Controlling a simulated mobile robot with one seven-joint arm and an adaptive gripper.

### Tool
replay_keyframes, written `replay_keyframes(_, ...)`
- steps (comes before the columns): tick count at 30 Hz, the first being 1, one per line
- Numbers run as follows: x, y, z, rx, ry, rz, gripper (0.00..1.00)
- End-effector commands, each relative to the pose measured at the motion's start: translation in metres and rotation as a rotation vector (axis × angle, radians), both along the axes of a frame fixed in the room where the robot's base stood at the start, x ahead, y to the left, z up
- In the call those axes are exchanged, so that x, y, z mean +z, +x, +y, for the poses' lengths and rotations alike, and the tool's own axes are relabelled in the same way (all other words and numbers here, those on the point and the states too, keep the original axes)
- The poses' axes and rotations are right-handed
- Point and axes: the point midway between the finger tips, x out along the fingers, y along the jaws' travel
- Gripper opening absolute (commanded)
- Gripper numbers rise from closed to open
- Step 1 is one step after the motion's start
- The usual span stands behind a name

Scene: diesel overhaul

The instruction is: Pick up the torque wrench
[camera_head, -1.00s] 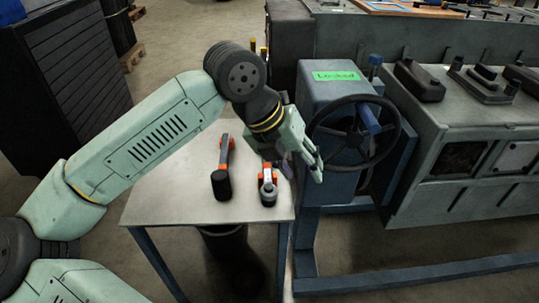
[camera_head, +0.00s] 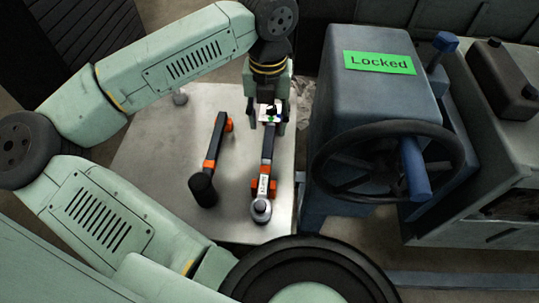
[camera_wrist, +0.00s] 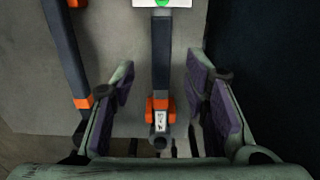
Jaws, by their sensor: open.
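Two long dark tools with orange parts lie on the table. The right one, which I take for the torque wrench (camera_head: 267,150), has a round grey head at its near end and an orange collar with a white label. In the wrist view the torque wrench (camera_wrist: 161,55) runs lengthwise through the middle, with a white and green patch at the top edge. My gripper (camera_head: 268,122) is open over its far part, with one finger on each side. In the wrist view the shaft shows between the spread fingers, apart from both. I cannot tell how high the fingers are.
The second tool (camera_head: 214,150), with a black cylindrical end, lies to the left on the grey table (camera_head: 150,160). A blue machine with a handwheel (camera_head: 325,175) and a green "Locked" sign (camera_head: 379,62) stands close on the right. The table's left part is mostly clear.

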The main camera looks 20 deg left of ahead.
Motion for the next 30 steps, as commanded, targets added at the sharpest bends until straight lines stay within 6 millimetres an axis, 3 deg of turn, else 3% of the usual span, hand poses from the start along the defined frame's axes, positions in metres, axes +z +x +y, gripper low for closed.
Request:
replay_keyframes(3,-0.019,0.0,-0.001,0.0,-0.004,0.002,0.42)
replay_keyframes(11,-0.04,0.001,-0.001,-0.001,-0.004,0.0,0.42)
replay_keyframes(19,-0.079,0.002,-0.002,-0.001,-0.004,0.0,0.42)
replay_keyframes(28,-0.086,0.003,-0.002,-0.002,-0.002,-0.002,0.42)
replay_keyframes(30,-0.086,0.003,-0.002,-0.002,-0.002,-0.002,0.38)
